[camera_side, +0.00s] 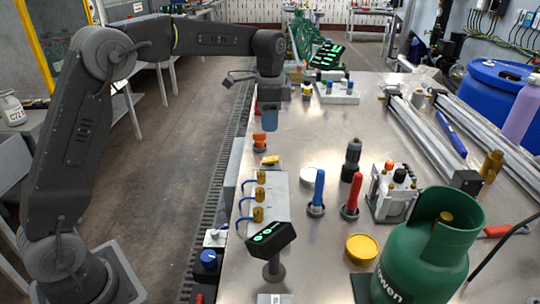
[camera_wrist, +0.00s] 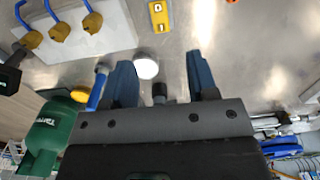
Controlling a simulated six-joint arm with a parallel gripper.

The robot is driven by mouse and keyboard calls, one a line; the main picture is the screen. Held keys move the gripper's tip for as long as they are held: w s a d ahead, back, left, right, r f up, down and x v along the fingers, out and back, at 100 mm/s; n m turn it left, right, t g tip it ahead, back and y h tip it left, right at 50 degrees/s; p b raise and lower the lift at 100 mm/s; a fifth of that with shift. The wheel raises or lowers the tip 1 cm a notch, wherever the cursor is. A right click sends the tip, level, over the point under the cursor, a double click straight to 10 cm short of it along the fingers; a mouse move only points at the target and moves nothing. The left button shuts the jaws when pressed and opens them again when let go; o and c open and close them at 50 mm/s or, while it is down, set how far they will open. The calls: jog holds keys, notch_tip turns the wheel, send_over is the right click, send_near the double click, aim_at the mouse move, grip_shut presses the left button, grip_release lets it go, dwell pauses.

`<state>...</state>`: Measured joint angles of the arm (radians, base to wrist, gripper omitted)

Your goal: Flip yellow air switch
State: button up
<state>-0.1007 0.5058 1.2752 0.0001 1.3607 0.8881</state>
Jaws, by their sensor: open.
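A small yellow switch plate (camera_wrist: 159,17) with dark and white markings lies on the metal table (camera_side: 320,120), at the top middle of the wrist view. In the side view, the yellow switch (camera_side: 270,160) shows near the left table edge, just behind the white valve block. My gripper (camera_side: 270,116) is above the table with its blue fingers pointing down, beyond the switch and apart from it. In the wrist view, my gripper (camera_wrist: 160,62) is open, with nothing held between its fingers. Which way the switch is set is too small to tell.
An orange-topped knob (camera_side: 259,139) stands close below my gripper. A white block (camera_side: 265,195) carries three brass valves with blue levers. Blue and red handles (camera_side: 319,188) (camera_side: 353,192) stand farther right. A green gas cylinder (camera_side: 425,250) fills the near right.

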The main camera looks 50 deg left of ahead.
aim_at(270, 159)
notch_tip(270, 159, down, 11)
jog(key=shift+f, duration=0.1)
dwell(0.4)
